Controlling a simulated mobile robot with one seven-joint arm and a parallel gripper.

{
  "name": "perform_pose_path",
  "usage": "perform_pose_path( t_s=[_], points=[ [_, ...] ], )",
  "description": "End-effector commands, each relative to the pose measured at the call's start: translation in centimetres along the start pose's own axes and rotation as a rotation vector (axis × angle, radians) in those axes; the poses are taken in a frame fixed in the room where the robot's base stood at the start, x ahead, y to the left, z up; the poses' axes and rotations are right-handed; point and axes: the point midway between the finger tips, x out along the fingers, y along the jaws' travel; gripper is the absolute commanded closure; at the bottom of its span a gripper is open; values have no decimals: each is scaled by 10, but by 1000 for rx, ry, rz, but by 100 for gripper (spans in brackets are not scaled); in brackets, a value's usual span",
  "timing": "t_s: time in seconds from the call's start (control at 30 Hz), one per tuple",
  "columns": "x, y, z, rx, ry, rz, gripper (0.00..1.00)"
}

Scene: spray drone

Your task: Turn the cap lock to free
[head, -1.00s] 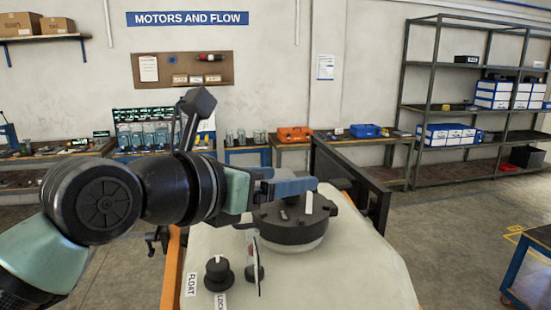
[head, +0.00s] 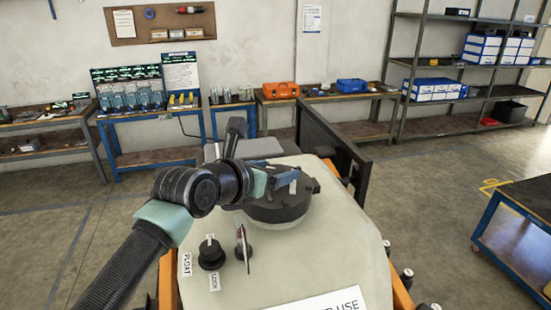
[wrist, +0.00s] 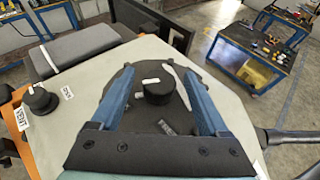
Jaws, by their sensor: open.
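The cap (head: 278,209) is a wide, round, dark disc on top of the pale tank. In the wrist view the cap lock (wrist: 158,94) is a small black knob on the cap, with a white pointer mark on its upper left edge. My gripper (wrist: 158,72) is open, with one blue finger on each side of the knob and visible gaps between. In the head view my gripper (head: 286,180) is over the cap and hides part of it, including the knob.
A black FLOAT/LOCK knob (head: 211,253) and an upright lever (head: 243,247) stand on the pale tank (head: 340,240) in front of the cap. A dark rail (head: 335,150) runs behind it. Workbenches and shelves (head: 465,60) are farther back.

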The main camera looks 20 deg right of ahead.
Motion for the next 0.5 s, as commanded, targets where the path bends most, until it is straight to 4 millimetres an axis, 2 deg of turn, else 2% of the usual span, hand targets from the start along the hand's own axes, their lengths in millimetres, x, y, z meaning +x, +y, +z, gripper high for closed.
perform_pose_path(
  t_s=[0.37, 0.5],
  points=[
    [6, 0, -1, 0, 0, 0, 22],
    [6, 0, -1, 0, 0, 0, 47]
  ],
)
